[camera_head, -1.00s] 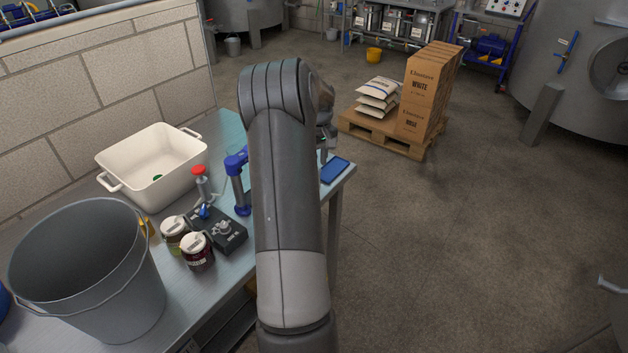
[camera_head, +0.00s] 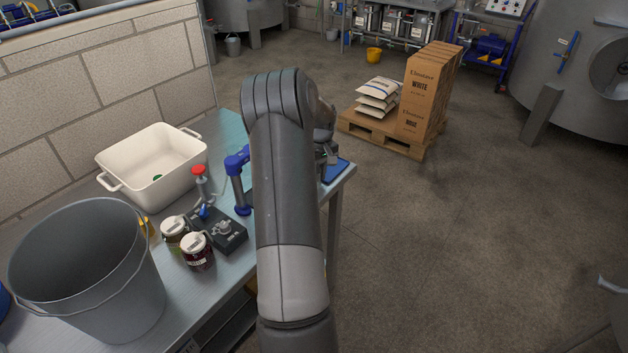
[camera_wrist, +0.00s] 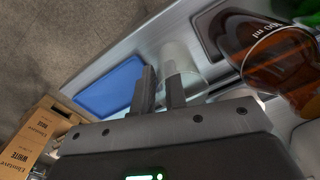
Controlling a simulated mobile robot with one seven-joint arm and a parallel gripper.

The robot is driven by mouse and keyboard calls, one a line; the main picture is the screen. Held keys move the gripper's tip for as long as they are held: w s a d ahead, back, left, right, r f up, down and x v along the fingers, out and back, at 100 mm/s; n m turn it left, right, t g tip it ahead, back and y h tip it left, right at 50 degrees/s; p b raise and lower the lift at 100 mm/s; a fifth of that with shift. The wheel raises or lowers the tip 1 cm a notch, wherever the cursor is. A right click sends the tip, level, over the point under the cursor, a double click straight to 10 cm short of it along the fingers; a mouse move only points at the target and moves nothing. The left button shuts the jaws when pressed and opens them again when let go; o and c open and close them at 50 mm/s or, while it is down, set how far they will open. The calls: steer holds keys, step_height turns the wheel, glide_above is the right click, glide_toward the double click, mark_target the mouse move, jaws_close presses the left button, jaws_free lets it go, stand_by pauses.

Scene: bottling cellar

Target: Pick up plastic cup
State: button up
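The plastic cup (camera_wrist: 195,62) looks clear and colourless. In the wrist view it is beside and partly in front of my gripper's right finger, whose tip looks pale, as if seen through the cup wall. My gripper (camera_wrist: 160,80) has its two fingers a small gap apart, with nothing clearly held between them. I cannot tell whether a finger touches the cup or is inside it. In the head view my gripper (camera_head: 326,155) is low over the far end of the bench, mostly behind my arm, and the cup is hidden.
An amber vessel (camera_wrist: 275,65) stands close right of the cup. A flat blue item (camera_wrist: 108,88) lies left, also at the bench end (camera_head: 335,171). The head view shows a white tub (camera_head: 150,165), grey bucket (camera_head: 90,270), two lidded jars (camera_head: 197,252) and a blue-handled device (camera_head: 238,180).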

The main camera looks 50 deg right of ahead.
jaws_close()
